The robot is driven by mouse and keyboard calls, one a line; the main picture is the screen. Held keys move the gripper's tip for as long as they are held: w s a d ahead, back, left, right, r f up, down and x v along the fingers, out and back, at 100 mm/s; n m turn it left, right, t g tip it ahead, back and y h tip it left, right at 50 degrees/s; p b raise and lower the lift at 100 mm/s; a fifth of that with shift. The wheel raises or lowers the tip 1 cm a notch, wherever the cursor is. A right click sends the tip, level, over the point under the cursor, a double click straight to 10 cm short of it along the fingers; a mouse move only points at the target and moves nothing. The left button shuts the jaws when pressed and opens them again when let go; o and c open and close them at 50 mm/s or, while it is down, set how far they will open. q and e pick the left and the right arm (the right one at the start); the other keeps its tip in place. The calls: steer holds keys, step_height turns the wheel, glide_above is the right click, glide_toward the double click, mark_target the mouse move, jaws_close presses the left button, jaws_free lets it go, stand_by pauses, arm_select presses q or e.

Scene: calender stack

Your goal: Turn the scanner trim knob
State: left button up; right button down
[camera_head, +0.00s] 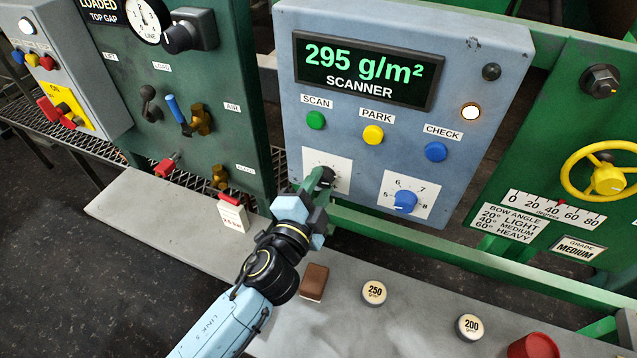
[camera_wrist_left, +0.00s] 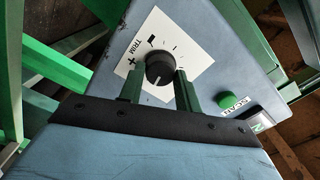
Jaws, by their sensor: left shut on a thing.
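The trim knob is a black round knob on a white plate marked TRIM with minus and plus signs. It shows in the left wrist view (camera_wrist_left: 160,67), and partly behind my gripper in the head view (camera_head: 327,175). My left gripper (camera_head: 320,182) is at the knob, with its two green fingers on either side of it, shut on it. The scanner panel (camera_head: 460,195) is blue-grey, and its display (camera_head: 365,70) reads 295 g/m². My right gripper does not show.
A blue knob (camera_head: 405,202) on a numbered dial sits right of the trim knob. Green (camera_head: 316,120), yellow (camera_head: 373,135) and blue (camera_head: 436,152) buttons are above. A brown block (camera_head: 314,282) and discs marked 250 (camera_head: 374,292) and 200 (camera_head: 469,326) lie on the ledge below.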

arm_select(q)
steer(key=shift+m, duration=1.4)
steer(key=shift+m+p, duration=0.3)
steer(key=o, duration=1)
steer(key=shift+c, duration=0.2)
steer(key=b+v, duration=0.1)
steer(key=v, duration=1.2)
steer(key=shift+s+b, duration=0.2)
steer(key=shift+b, duration=0.2)
steer(key=shift+f, duration=0.1)
